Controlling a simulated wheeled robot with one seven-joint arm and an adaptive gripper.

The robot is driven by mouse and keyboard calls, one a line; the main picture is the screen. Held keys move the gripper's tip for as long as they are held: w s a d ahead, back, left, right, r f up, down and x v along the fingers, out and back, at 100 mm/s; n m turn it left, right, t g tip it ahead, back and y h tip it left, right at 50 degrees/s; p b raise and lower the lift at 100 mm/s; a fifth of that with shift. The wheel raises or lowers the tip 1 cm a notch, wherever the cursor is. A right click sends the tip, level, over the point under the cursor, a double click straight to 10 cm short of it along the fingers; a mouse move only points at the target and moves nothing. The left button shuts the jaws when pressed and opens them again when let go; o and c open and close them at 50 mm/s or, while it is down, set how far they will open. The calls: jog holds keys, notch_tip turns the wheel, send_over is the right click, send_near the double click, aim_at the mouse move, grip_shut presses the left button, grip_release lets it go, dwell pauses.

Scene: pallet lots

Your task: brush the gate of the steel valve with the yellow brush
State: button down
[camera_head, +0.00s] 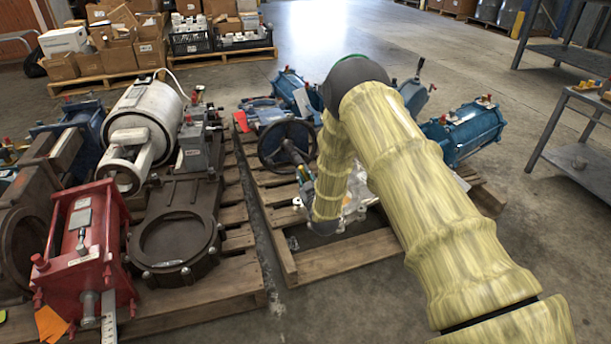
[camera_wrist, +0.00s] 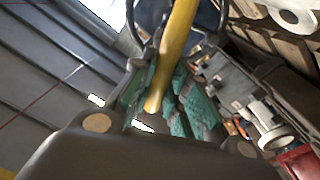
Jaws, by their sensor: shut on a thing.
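My gripper (camera_wrist: 165,88) has green-padded fingers shut on the yellow brush (camera_wrist: 178,40). Its yellow handle runs between the fingers toward the top of the wrist view; its bristles are not visible. In the head view my gripper (camera_head: 306,184) is small and partly hidden by my arm, beside the black handwheel (camera_head: 287,146). A silvery metal body (camera_head: 356,198), apparently the steel valve, lies on the right pallet behind my arm, mostly covered. I cannot make out its gate or whether the brush touches it.
The left pallet (camera_head: 240,236) holds a red actuator (camera_head: 90,235), a brown valve (camera_head: 178,232) and a white cylinder (camera_head: 146,115). A grey shelf (camera_head: 580,165) stands at right. Open floor lies beyond.

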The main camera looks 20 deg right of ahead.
jog(key=shift+s+a+f, duration=0.1)
jog(key=shift+s+a, duration=0.2)
jog(key=shift+a, duration=0.3)
jog(key=shift+w+d, duration=0.2)
jog(key=shift+d, duration=0.25)
jog(key=shift+w+d, duration=0.2)
jog(key=shift+d, duration=0.25)
jog(key=shift+p, duration=0.35)
jog(key=shift+a+r+p, duration=0.2)
jog(key=shift+r+p, duration=1.9)
jog(key=shift+r, duration=0.95)
jog(key=shift+a+r+p, duration=0.1)
jog(key=shift+r+p, duration=1)
jog(key=shift+r, duration=0.45)
jog(key=shift+s, duration=0.1)
